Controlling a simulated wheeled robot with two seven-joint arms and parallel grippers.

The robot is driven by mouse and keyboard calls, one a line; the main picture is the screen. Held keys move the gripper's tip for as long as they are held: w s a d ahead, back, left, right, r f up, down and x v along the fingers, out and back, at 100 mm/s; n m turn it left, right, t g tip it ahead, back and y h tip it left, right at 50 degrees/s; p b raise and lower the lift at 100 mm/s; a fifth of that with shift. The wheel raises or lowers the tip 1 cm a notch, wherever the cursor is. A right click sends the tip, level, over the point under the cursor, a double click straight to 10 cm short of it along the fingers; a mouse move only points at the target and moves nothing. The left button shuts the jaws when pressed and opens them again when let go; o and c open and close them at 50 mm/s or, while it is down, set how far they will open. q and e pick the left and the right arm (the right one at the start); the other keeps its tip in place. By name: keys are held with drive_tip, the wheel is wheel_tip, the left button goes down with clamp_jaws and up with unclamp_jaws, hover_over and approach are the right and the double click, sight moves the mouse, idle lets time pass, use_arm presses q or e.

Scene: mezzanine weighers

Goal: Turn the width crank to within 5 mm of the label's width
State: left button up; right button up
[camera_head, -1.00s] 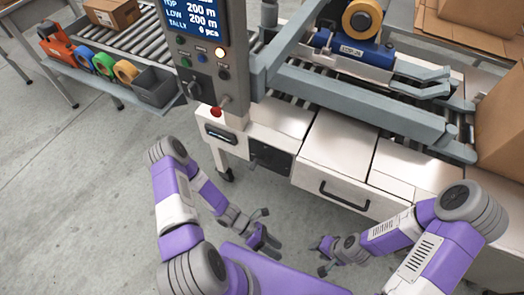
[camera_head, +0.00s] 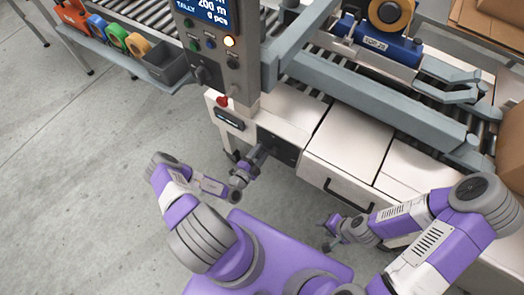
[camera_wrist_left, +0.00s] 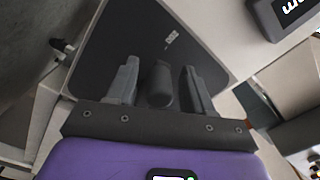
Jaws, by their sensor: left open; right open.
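The width crank's dark plate (camera_head: 285,149) is on the machine's front, below the red button. In the left wrist view the dark plate (camera_wrist_left: 150,35) fills the middle, with the crank's dark round handle (camera_wrist_left: 160,85) in front. My left gripper (camera_head: 263,150) is at the plate, its fingers open on either side of the handle; visible gaps remain on both sides. In the head view my gripper hides the handle. A small width display (camera_head: 229,118) sits left of the plate, its reading illegible; part of it, ending in "mm", shows in the left wrist view (camera_wrist_left: 290,10). My right gripper (camera_head: 333,228) is open and empty, low in front of the drawer.
The control post (camera_head: 222,75) with screen and buttons stands above the crank. A drawer handle (camera_head: 347,194) sticks out to the right. A shelf with tape rolls and a grey bin (camera_head: 168,62) is at upper left. Open floor lies left.

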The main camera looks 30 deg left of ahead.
use_arm(q)
drive_tip(key=shift+w+d, duration=0.1)
drive_tip(key=shift+w, duration=0.8)
drive_tip(key=c, duration=0.9)
drive_tip(key=shift+r, duration=0.1)
drive_tip(key=shift+c, duration=0.2)
drive_tip(key=shift+m, duration=0.3)
